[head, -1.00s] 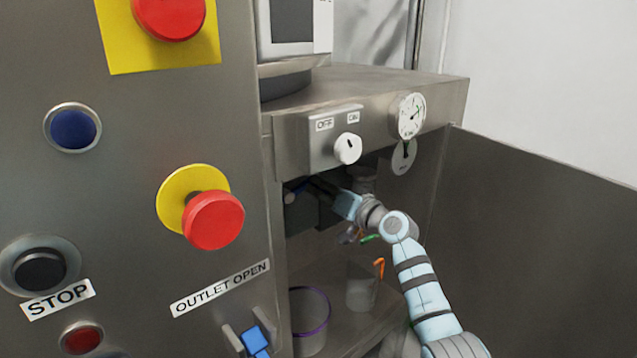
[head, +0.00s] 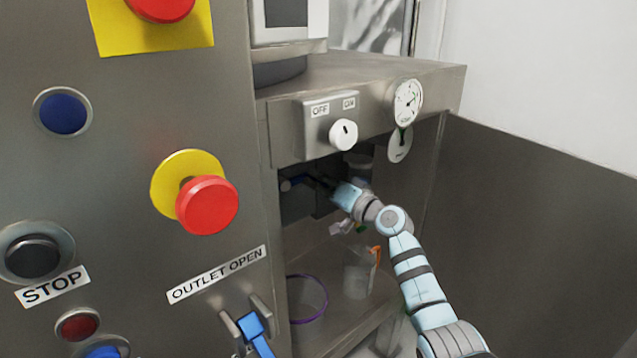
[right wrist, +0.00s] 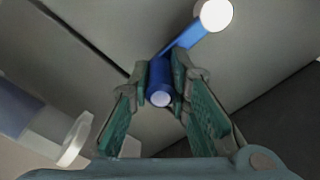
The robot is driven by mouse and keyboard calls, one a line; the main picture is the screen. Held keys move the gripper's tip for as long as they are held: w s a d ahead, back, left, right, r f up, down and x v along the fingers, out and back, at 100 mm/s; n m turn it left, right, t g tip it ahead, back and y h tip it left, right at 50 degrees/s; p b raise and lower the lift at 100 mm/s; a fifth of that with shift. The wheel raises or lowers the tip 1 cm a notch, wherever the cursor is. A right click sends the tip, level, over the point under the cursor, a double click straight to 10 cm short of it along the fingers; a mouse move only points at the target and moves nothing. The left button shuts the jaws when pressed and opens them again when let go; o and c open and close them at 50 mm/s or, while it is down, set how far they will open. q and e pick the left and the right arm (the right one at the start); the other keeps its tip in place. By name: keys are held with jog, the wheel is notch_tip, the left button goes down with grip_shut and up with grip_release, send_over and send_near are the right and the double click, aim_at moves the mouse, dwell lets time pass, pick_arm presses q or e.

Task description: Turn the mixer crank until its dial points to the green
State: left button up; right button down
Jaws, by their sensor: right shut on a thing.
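The blue crank has a cylindrical grip (right wrist: 160,88), and a flat blue arm joins it to a round white hub (right wrist: 215,14). My right gripper (right wrist: 168,82) has its green-padded fingers closed around the grip. In the head view my right arm reaches into the recess under the steel shelf, and the right gripper (head: 322,184) is small and dark there. I cannot read either pointer clearly. My left gripper is out of view.
A steel panel on the left carries red and blue buttons, an emergency stop (head: 207,204) and a blue lever (head: 252,327). An OFF/ON knob (head: 343,134) sits above the recess. A purple-rimmed container (head: 323,303) and a clear beaker (head: 358,275) stand below my arm.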

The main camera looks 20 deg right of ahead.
jog(key=c, duration=1.5)
grip_release()
jog(key=v, duration=1.2)
jog(key=shift+a, duration=0.1)
